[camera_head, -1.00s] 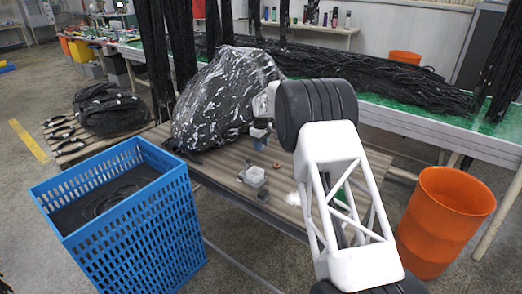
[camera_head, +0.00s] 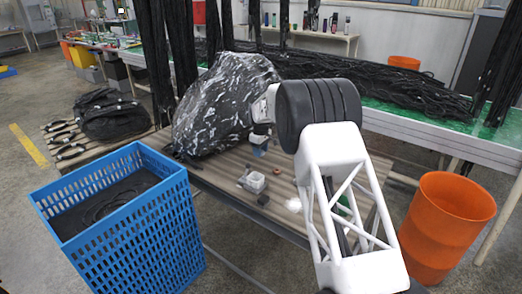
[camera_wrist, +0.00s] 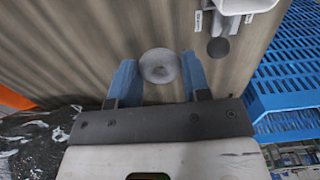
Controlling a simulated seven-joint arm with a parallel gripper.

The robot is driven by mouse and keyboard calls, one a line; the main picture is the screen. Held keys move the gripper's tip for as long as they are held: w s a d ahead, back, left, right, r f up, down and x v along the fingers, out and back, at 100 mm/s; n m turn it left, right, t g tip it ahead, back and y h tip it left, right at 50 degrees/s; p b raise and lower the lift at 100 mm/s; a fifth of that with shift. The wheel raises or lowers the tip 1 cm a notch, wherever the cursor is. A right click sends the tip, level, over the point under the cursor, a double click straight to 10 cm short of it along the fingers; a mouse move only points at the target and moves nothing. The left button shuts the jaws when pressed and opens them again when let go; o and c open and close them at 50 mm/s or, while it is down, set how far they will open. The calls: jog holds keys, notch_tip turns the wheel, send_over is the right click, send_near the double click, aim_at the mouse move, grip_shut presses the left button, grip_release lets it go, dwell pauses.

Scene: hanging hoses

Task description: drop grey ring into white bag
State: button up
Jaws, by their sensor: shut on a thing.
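My gripper (camera_head: 260,150) is over the slatted table, beside the big dark bag; its blue fingers point down. In the wrist view my gripper (camera_wrist: 158,75) has its two blue fingers closed on the sides of a round grey ring (camera_wrist: 158,66). The ring is too small to make out in the head view. A small crumpled white thing (camera_head: 294,204), perhaps the white bag, lies on the table right of the gripper and nearer the camera.
The large black bag with white marks (camera_head: 222,105) stands at the back of the table (camera_head: 215,175). A dark grey piece (camera_wrist: 218,47) lies by the white container. A small red ring (camera_head: 277,171) lies nearby. A blue crate (camera_head: 140,235) is left, an orange bin (camera_head: 445,225) right.

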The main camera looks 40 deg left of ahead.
jog(key=s+d+r, duration=0.1)
jog(key=s+d, duration=0.5)
jog(key=s, duration=0.3)
jog(key=shift+s+d+r, duration=0.15)
jog(key=shift+s+r, duration=0.2)
jog(key=shift+s, duration=0.05)
jog(key=shift+f, duration=0.2)
jog(key=shift+f, duration=2.8)
jog(key=o, duration=1)
jog(key=shift+r, duration=0.1)
jog(key=shift+r, duration=3.8)
